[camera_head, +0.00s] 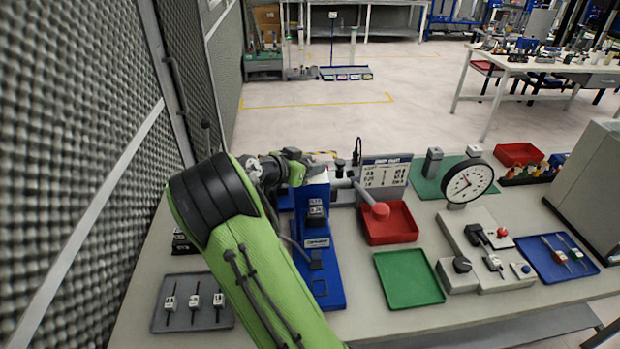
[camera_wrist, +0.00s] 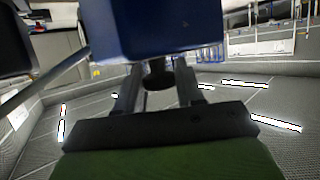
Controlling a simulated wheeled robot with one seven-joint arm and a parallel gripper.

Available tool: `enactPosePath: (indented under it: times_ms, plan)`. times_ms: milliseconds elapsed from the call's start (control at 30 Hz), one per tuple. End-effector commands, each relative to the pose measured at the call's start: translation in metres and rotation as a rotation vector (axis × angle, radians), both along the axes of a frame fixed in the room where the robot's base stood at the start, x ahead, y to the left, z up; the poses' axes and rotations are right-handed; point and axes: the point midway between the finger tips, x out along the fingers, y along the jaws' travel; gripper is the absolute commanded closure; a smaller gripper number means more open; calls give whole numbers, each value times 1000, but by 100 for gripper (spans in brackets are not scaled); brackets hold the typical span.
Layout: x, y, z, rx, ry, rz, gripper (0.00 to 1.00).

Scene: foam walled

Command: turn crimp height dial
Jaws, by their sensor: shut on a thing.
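The blue crimping press (camera_head: 320,265) stands on the table, left of centre in the head view. Its upper blue body (camera_wrist: 155,28) fills the top middle of the wrist view. A dark round knob (camera_wrist: 157,75), which looks like the crimp height dial, sits just below that blue body. My gripper (camera_wrist: 157,82) has one finger on each side of the knob and is shut on it. In the head view my gripper (camera_head: 290,165) is at the top left of the press; its fingertips and the dial are hidden there. I cannot read any dial marking.
A red tray (camera_head: 390,225) with a red-ended lever above it and a green tray (camera_head: 409,277) lie right of the press. A dial gauge (camera_head: 468,182) and a control box (camera_head: 460,280) stand further right. A grey tray (camera_head: 190,318) holds small parts at left. A foam wall (camera_head: 90,150) is close at left.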

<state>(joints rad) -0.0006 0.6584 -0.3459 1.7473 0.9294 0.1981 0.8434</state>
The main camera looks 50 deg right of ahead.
Motion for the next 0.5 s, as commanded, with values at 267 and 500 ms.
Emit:
enactPosePath:
  times_ms: [267, 500]
  plan:
    - [-2, -1, -2, -7, -9, 202, 94]
    - [-1, -2, 1, -9, -7, 323, 94]
